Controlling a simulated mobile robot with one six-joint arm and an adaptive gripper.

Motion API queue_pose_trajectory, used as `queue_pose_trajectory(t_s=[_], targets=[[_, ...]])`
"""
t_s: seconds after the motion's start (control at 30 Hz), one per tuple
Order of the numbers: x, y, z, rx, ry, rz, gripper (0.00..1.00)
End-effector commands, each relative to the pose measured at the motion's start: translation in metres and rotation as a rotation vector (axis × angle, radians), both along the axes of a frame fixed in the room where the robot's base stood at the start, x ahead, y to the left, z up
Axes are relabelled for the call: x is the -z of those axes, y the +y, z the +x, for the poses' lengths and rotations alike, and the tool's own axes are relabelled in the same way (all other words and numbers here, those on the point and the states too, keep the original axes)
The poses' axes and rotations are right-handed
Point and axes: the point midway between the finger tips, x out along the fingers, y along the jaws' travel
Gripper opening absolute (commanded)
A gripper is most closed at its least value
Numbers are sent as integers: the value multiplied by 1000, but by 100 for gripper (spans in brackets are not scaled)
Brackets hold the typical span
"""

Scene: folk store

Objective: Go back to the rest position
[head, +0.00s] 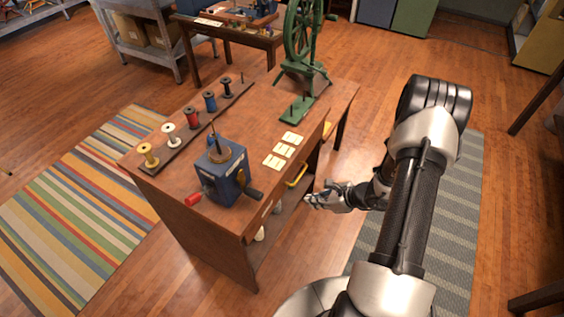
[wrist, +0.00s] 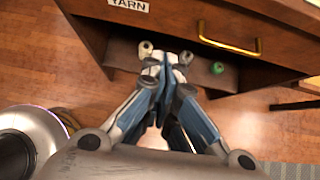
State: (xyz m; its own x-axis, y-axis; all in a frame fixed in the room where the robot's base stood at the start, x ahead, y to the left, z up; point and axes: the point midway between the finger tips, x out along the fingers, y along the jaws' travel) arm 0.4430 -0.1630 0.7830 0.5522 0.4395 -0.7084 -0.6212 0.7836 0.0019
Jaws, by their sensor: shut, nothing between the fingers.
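My gripper (head: 318,198) is at the right side of the wooden workbench (head: 222,237), in front of its drawer side and below the tabletop. In the wrist view my gripper (wrist: 163,66) has its fingers together and empty. A drawer with a yellow handle (wrist: 228,41) and a label reading YARN (wrist: 128,5) is just beyond it. A yellow handle (head: 296,177) also shows in the head view. I cannot tell whether the fingertips touch anything on the shelf behind them.
On the bench stand a blue winder (head: 228,178), a rack of several spools (head: 192,118), cards (head: 284,149) and a green wheel device (head: 300,42). A green item (wrist: 217,68) sits on the lower shelf. A grey striped rug (head: 467,213) lies under my arm.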

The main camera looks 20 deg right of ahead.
Motion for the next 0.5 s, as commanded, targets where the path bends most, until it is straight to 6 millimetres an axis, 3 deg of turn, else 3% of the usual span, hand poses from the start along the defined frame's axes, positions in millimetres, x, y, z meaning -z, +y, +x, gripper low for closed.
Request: queue_pose_trajectory(t_s=[0.17,0.27,0.37,0.5], targets=[[0,0,0,-1,0,-1,0],[-10,3,4,-33,-15,-14,0],[-42,16,13,-137,-60,-56,0],[-114,53,22,-398,-158,-163,0]])
